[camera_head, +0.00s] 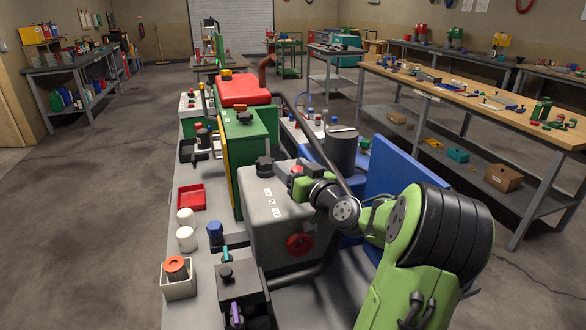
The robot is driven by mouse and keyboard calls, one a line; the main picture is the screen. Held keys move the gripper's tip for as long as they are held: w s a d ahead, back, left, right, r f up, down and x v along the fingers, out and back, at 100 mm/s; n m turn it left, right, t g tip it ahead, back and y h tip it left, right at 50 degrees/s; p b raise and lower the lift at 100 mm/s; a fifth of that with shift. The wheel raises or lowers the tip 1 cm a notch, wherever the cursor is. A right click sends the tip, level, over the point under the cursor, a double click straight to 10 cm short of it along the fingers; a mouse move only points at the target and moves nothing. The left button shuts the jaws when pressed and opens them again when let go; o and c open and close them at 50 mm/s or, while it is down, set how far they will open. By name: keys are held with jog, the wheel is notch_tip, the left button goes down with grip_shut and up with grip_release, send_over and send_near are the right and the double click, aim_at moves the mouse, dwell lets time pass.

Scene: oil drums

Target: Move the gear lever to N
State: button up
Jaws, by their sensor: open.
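A grey gearbox-like housing (285,222) stands in the middle of the bench, with small white label plates (270,203) on its sloping face. Their letters are too small to read. A black knob (264,166) stands at the housing's upper back edge; it looks like the gear lever, but I cannot be sure. My gripper (284,174) is open, just right of the knob and over the housing's top. I cannot tell whether it touches the knob. My wrist hides the right part of the housing.
A red handwheel (299,243) is on the housing's front. A green cabinet (247,150) stands behind, a dark cylinder (341,150) and blue panel (392,180) to the right. Left are a red tray (191,197), white cups (186,238) and a black lever box (241,285).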

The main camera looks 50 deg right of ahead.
grip_shut()
jog(key=w+g+p, duration=0.1)
jog(key=p, duration=0.1)
jog(key=w+d+g+p, duration=0.1)
jog(key=p, duration=0.2)
jog(key=w+g+y+p, duration=0.1)
jog(key=p, duration=0.2)
jog(key=shift+w+d+m+g, duration=0.15)
jog(key=shift+d+m+g, duration=0.25)
grip_release()
